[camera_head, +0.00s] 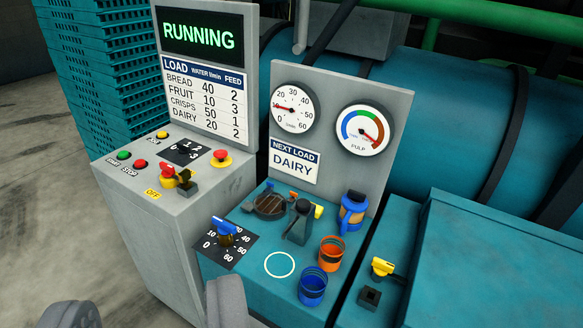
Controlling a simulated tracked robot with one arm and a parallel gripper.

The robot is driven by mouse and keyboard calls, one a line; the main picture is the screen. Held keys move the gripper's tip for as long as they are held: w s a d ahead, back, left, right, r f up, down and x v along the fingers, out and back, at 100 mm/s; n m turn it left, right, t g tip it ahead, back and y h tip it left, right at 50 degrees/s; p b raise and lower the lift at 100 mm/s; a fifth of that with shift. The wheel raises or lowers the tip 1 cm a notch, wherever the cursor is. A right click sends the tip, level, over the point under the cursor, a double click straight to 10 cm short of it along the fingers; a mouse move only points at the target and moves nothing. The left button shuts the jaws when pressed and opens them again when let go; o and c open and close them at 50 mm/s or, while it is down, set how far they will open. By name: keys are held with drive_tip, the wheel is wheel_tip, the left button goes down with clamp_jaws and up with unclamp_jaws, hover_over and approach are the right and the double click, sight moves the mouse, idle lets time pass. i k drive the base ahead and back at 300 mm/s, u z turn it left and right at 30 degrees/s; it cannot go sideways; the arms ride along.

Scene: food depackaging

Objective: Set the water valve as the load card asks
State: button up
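The load card (294,162) reads NEXT LOAD DAIRY. The table under the RUNNING screen (203,100) lists DAIRY at water 20 l/min, feed 2. The water valve (225,228) is a blue handle on a black dial plate marked 0 to 60 at the machine's front left corner. Its handle lies toward the dial's upper left and covers some numbers, so its exact setting cannot be told. The left round gauge (293,110) has its red needle pointing left, roughly between 10 and 20. My gripper (150,310) shows as two grey fingertips spread apart at the bottom edge, open, empty and short of the valve.
The grey cabinet (150,225) at left carries start and stop buttons, a red emergency button (221,158) and a yellow-red switch (170,175). Right of the valve are a white ring, a blue cup (312,287), an orange cup (330,254) and a black lever (300,222). The PULP needle sits in red.

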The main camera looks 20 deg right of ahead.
sight(224, 228)
drive_tip(key=z, duration=0.25)
drive_tip(key=k, duration=0.3)
drive_tip(key=u, duration=0.65)
drive_tip(key=i, duration=1.35)
drive_tip(key=z, duration=0.15)
